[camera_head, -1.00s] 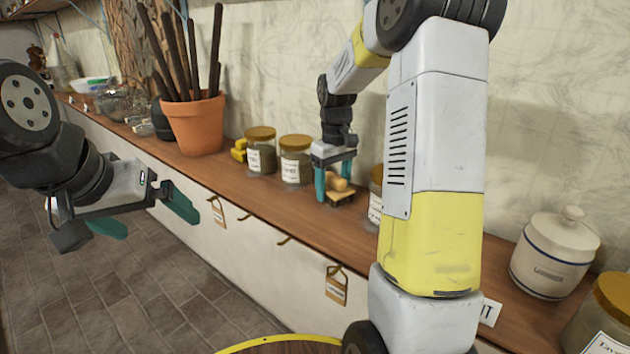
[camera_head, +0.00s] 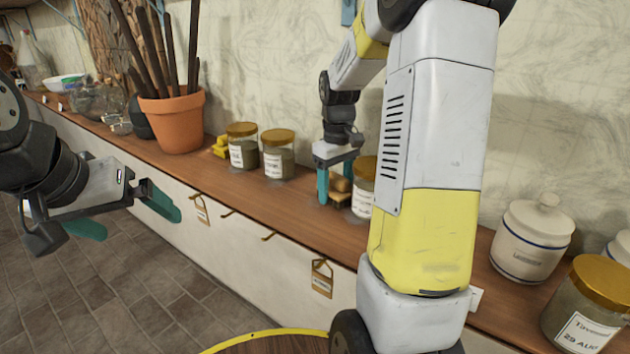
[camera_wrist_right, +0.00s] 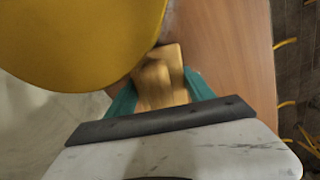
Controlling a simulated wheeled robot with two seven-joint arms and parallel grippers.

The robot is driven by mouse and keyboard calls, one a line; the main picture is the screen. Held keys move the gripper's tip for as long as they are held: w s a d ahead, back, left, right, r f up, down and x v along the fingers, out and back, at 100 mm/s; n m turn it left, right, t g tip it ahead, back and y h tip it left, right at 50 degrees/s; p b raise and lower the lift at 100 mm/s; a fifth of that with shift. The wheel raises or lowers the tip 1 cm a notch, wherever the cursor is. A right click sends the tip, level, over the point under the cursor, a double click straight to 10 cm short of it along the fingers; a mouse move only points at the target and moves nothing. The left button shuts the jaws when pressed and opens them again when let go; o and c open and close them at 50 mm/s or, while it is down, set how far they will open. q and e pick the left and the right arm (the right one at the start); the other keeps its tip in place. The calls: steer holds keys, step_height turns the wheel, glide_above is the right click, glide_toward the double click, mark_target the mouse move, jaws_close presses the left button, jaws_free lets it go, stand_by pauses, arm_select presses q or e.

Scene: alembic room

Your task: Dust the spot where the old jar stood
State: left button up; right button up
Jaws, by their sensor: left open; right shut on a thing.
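My right gripper (camera_head: 336,184) is shut on a small wooden brush (camera_head: 340,199) with a knobbed handle, at the wooden shelf (camera_head: 290,205). Whether its underside touches the wood I cannot tell. In the right wrist view the brush (camera_wrist_right: 160,80) sits between the teal fingers, close beside a jar's yellow lid (camera_wrist_right: 75,40). In the head view that labelled jar (camera_head: 363,196) stands just right of the brush, partly hidden by my right arm. My left gripper (camera_head: 125,214) is open and empty, in front of the shelf.
Two gold-lidded jars (camera_head: 278,160) and a yellow object (camera_head: 219,147) stand left of the brush, beside a terracotta pot (camera_head: 175,122) of dark sticks. A white crock (camera_head: 532,240) and a large jar (camera_head: 585,305) stand right. Tags (camera_head: 321,278) hang from the shelf front.

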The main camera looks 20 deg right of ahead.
mark_target(303, 186)
steer(key=shift+w+a+r, duration=0.1)
steer(key=shift+w+a, duration=0.5)
steer(key=shift+w, duration=0.15)
steer(key=shift+w+a+r, duration=0.1)
steer(key=shift+w+a, duration=0.45)
steer(key=shift+w, duration=0.2)
steer(key=shift+w+a+f, duration=0.2)
steer(key=shift+w+a, duration=0.8)
steer(key=shift+w, duration=0.25)
steer(key=shift+w+a+f, duration=0.15)
steer(key=shift+w+a, duration=0.8)
steer(key=shift+w, duration=0.3)
steer(key=shift+r, duration=3.05)
steer(key=shift+r, duration=0.1)
steer(key=shift+r, duration=1.4)
